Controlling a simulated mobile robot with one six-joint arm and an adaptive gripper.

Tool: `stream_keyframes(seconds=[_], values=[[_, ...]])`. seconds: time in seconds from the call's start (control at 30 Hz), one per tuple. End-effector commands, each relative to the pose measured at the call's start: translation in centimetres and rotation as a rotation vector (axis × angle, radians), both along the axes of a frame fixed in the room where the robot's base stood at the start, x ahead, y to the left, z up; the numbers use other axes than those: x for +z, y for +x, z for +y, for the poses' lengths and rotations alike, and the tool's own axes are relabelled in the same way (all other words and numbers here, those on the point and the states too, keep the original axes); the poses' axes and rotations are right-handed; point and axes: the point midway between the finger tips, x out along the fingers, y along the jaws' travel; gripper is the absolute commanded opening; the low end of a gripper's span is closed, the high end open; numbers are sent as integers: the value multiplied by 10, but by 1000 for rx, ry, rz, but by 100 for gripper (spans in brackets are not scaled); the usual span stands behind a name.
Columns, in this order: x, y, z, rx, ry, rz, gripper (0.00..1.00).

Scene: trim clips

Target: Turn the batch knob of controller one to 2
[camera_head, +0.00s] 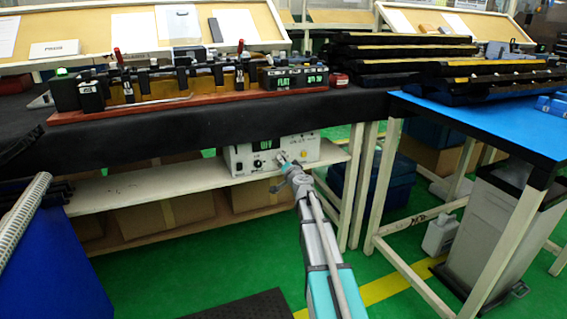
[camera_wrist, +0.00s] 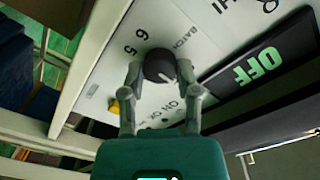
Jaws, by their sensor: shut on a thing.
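A white controller box (camera_head: 243,158) stands on the shelf under the black-covered bench, with a green-lit display. In the wrist view its panel (camera_wrist: 190,32) appears upside down, and the display (camera_wrist: 258,66) reads OFF. The black batch knob (camera_wrist: 160,65) sits beside the printed word BATCH, with the digits 5 and 6 visible near it. A pale pointer mark shows on the knob's face; the digit it points at cannot be told. My gripper (camera_wrist: 160,73) is shut on the knob, one finger on each side. In the head view my gripper (camera_head: 282,160) reaches the panel and hides the knob.
A yellow button (camera_wrist: 114,107) is close to one finger; another black knob (camera_head: 258,164) is left on the panel. The bench edge (camera_head: 180,135) overhangs the box. The white shelf (camera_head: 150,187) lies below, with cardboard boxes (camera_head: 165,215) under it. Table legs stand to the right.

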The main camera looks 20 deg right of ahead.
Motion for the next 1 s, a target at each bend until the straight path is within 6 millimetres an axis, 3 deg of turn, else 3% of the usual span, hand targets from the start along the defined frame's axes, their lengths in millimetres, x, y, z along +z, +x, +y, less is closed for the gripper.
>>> stream_keyframes(seconds=[1.0], values=[[-1, 1, -2, -2, 629, -1, 0]])
